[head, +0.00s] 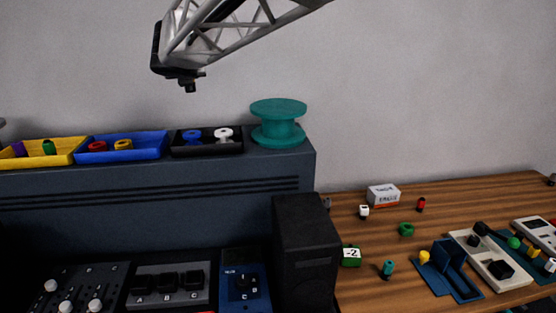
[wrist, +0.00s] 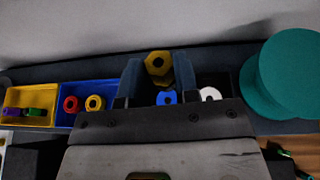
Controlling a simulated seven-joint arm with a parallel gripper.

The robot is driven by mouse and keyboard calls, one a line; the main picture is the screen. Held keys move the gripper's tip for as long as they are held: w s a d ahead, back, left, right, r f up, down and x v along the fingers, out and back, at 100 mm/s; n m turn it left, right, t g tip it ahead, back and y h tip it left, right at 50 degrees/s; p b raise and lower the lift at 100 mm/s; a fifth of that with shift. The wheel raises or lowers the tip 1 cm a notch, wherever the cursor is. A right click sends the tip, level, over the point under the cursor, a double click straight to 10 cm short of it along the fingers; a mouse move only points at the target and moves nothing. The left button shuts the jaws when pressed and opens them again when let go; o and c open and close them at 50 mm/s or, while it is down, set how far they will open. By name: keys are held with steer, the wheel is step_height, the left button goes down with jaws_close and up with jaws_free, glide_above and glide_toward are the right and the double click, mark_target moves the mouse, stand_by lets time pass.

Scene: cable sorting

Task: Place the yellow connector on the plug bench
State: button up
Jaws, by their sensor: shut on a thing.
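My gripper (wrist: 157,74) is shut on a yellow connector (wrist: 157,62), a hexagonal piece with a dark hole, held between two blue-grey fingers in the wrist view. In the head view the dark end of my arm hangs at the top, high above the dark cabinet; the held connector cannot be made out there. I cannot tell for sure which surface is the plug bench. The wooden table (head: 380,233) at the right carries several fixtures, including a blue stand (head: 452,266) with a small yellow piece (head: 424,257) at its left.
On the cabinet (head: 150,185) stand a yellow tray (head: 75,153), a blue tray (head: 130,155) with red and yellow rings, a black tray (head: 205,150) and a teal spool (head: 278,124). A tall black box (head: 306,250) stands between the cabinet and table. Control panels fill the lower left.

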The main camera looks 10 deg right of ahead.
steer(key=s+d+m+g+h, duration=0.2)
steer(key=d+m+g+h, duration=0.6)
steer(key=d, duration=2.4)
steer(key=s+d+r+m+g+h, duration=0.3)
steer(key=s+d+m+g, duration=0.35)
steer(key=d, duration=0.65)
steer(key=s+d+r+m+g+h, duration=0.25)
steer(key=s+d+m, duration=0.55)
steer(key=d, duration=0.5)
glide_above(391, 247)
step_height(391, 247, down, 44)
steer(key=shift+r+n+h, duration=0.25)
steer(key=shift+n+h, duration=0.1)
steer(key=shift+a+f, duration=0.1)
steer(key=shift+f, duration=0.05)
steer(key=shift+f, duration=3)
steer(key=shift+f, duration=1.85)
